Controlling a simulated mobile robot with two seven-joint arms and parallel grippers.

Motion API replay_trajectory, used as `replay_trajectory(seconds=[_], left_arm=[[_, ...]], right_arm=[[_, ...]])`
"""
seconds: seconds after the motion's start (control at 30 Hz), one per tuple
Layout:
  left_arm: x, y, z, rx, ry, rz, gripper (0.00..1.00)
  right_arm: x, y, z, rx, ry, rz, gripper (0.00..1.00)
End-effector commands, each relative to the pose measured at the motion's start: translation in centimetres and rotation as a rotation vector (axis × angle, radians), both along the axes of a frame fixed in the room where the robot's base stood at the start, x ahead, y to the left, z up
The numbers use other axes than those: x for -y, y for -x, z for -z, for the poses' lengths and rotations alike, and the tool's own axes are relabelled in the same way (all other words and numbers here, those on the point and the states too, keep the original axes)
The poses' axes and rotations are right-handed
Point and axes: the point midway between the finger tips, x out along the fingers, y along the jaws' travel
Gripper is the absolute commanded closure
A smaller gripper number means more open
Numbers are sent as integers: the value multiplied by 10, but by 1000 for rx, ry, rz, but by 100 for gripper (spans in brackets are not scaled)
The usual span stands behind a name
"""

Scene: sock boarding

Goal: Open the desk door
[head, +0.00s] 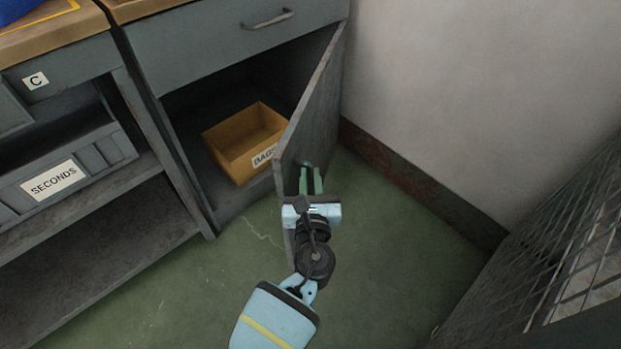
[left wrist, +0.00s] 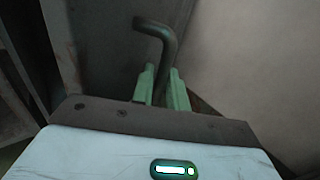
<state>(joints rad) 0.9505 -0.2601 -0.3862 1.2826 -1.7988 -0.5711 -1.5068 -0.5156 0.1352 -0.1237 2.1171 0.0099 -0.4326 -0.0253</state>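The grey desk door (head: 312,125) stands swung well out from the cabinet, and the compartment behind it shows. My left gripper (head: 311,182) is at the door's outer face, at the dark bent door handle (left wrist: 168,40). In the left wrist view the green fingers (left wrist: 162,80) of my left gripper sit close on both sides of the handle's lower part and appear shut on it. In the head view the handle is mostly hidden by the gripper. My right gripper is in neither view.
A yellow-brown box (head: 232,140) with a partly hidden label sits inside the compartment. A drawer (head: 225,45) is above it. A bin marked SECONDS (head: 95,160) is on the left shelf. A wall (head: 440,90) and wire mesh (head: 575,260) are at the right. Green floor (head: 400,240) is clear between.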

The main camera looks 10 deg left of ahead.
Motion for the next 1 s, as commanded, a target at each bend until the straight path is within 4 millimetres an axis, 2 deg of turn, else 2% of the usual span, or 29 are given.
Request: replay_trajectory(seconds=[0.17,0.6,0.73,1.0], left_arm=[[1,8,1,-2,-2,1,85],[9,69,-1,0,-1,1,85],[10,76,-1,1,-1,0,85],[10,77,0,0,0,0,86]], right_arm=[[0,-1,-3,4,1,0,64],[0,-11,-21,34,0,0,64],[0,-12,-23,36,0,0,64],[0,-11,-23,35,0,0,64]])
